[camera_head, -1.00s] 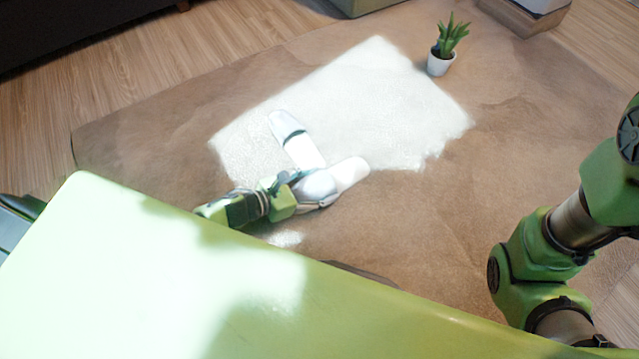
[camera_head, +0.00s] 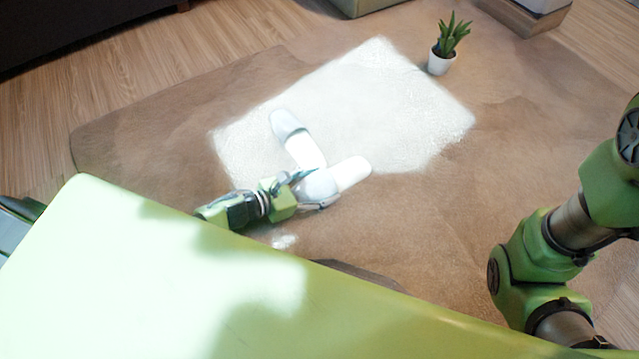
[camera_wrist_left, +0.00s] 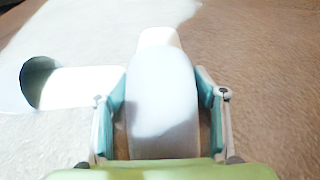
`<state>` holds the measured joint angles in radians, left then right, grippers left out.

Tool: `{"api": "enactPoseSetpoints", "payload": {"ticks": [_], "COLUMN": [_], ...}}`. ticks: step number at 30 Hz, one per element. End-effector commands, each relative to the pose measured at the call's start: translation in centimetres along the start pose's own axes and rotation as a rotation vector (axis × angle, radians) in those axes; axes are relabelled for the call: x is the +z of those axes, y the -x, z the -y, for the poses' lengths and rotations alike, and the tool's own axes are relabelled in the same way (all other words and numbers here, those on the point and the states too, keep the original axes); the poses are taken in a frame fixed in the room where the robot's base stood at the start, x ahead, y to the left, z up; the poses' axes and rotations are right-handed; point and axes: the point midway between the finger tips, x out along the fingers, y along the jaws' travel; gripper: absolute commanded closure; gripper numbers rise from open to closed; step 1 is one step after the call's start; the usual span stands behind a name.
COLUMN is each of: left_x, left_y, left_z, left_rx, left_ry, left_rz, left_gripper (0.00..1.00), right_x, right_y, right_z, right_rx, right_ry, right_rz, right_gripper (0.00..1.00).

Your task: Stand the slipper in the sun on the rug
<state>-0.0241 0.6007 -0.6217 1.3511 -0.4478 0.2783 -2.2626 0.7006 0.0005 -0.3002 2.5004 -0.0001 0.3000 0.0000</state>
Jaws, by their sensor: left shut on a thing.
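My left gripper (camera_head: 314,190) is shut on a white slipper (camera_head: 352,172) low over the rug, at the near edge of the sun patch. In the left wrist view this slipper (camera_wrist_left: 162,90) sits between the two fingers (camera_wrist_left: 160,82), its far end pointing away from me. I cannot tell whether its sole touches the rug. A second white slipper (camera_head: 304,152) lies in the sun patch, just left of the held one; it also shows in the left wrist view (camera_wrist_left: 85,86) with its dark opening. The sun patch (camera_head: 370,95) is a bright area on the brown rug (camera_head: 520,130).
A potted plant (camera_head: 440,62) stands at the far right corner of the sun patch. A wooden-based piece (camera_head: 525,17) is at the back right. A dark piece of furniture (camera_head: 70,25) is at the back left. The rug to the right is clear.

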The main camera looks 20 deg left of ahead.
Motion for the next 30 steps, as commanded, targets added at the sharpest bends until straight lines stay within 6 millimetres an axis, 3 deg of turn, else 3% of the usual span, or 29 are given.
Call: {"api": "enactPoseSetpoints", "payload": {"ticks": [1, 6, 7, 9, 30], "left_x": [-1.66, -1.77, -1.78, -1.83, -1.90], "left_y": [0.07, 0.08, 0.08, 0.10, 0.35], "left_z": [0.23, 0.37, 0.38, 0.39, 0.07], "left_rx": [0.006, 0.004, 0.004, 0.004, 0.007], "left_ry": [0.013, 0.015, 0.016, 0.016, 0.013], "left_rz": [-0.028, -0.030, -0.030, -0.030, -0.035], "left_gripper": [0.59, 0.59, 0.31, 0.16, 0.16], "right_x": [-0.06, -0.05, -0.06, -0.06, 0.08], "right_y": [0.24, 0.25, 0.25, 0.26, 0.25], "right_z": [0.04, 0.04, 0.04, 0.04, -0.02], "right_rx": [0.000, 0.000, 0.000, 0.000, 0.003], "right_ry": [0.000, 0.000, 0.000, 0.000, 0.000], "right_rz": [0.000, 0.001, 0.001, 0.001, 0.004], "right_gripper": [0.19, 0.19, 0.19, 0.19, 0.19]}}
